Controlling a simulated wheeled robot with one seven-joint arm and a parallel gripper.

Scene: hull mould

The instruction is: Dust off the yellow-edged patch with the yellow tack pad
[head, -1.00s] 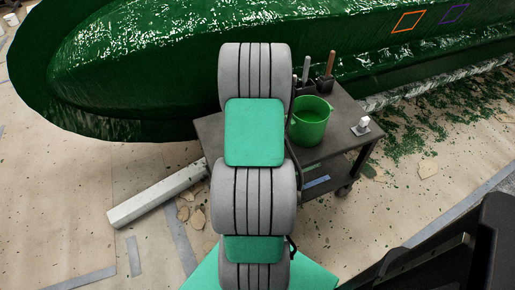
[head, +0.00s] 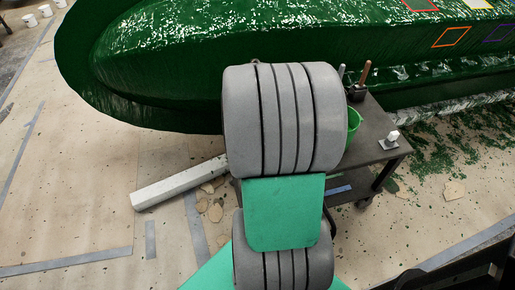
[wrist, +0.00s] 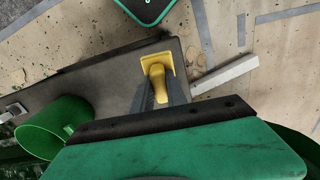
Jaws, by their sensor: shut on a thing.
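The yellow tack pad (wrist: 157,62) shows in the wrist view, a yellow block with a handle, held between the grey fingers of my gripper (wrist: 161,92). My gripper is shut on its handle and holds it over the cart. In the head view, my arm hides the gripper and the pad. The yellow-edged patch (head: 480,4) is on the green hull at the top right of the head view, pale inside and cut off by the picture's edge. The pad is well apart from it.
The hull mould (head: 200,50) fills the back. Red (head: 420,5), orange (head: 451,37) and purple (head: 498,34) outlined patches lie near the yellow one. A dark cart (head: 378,135) carries a green bucket (head: 353,122) and a small white item (head: 391,138). Green flakes litter the floor at right.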

